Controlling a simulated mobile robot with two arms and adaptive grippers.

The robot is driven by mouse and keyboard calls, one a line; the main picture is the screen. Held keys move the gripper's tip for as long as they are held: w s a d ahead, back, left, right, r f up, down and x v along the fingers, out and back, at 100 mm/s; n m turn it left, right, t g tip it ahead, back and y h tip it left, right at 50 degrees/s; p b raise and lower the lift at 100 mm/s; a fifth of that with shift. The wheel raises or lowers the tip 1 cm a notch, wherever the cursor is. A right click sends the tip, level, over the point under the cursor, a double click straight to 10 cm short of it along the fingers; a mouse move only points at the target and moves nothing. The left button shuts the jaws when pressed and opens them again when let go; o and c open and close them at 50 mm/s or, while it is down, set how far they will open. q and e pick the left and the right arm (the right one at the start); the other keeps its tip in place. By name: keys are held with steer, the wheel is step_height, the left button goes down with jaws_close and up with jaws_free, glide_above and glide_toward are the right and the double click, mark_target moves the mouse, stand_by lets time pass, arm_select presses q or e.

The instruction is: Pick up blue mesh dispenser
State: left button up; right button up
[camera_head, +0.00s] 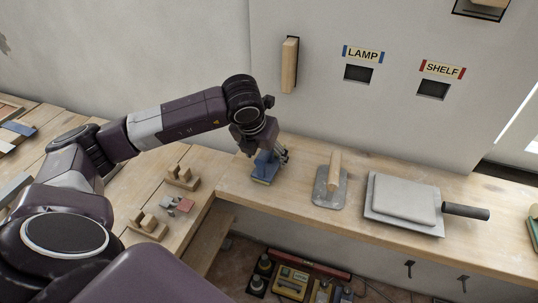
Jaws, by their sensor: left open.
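A small blue object (264,168), which looks like the blue mesh dispenser, sits on the wooden bench beneath my left gripper. My left gripper (281,156) comes in from the left and points down, its fingers open at the upper right side of the blue object. The wrist hides part of the object's top, and I cannot tell whether the fingers touch it. My right gripper does not show.
A grey trowel (329,188) with a wooden handle and a grey plate (405,203) with a black handle lie right on the bench (470,236). Wooden blocks (182,178) stand left. Tools (292,280) lie on the floor. A wall with labelled slots rises behind.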

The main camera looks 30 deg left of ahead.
arm_select(q)
steer(key=x, duration=0.2)
steer(key=shift+w+f+p, duration=0.25)
steer(key=shift+w+p, duration=0.15)
steer(key=shift+w, duration=0.05)
steer(key=shift+w+f, duration=0.15)
steer(key=shift+f, duration=0.3)
steer(key=c, duration=1.3)
steer(key=shift+r, duration=0.1)
steer(key=shift+c, duration=0.4)
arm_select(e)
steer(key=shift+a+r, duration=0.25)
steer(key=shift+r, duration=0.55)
arm_select(q)
steer(key=shift+r, duration=0.1)
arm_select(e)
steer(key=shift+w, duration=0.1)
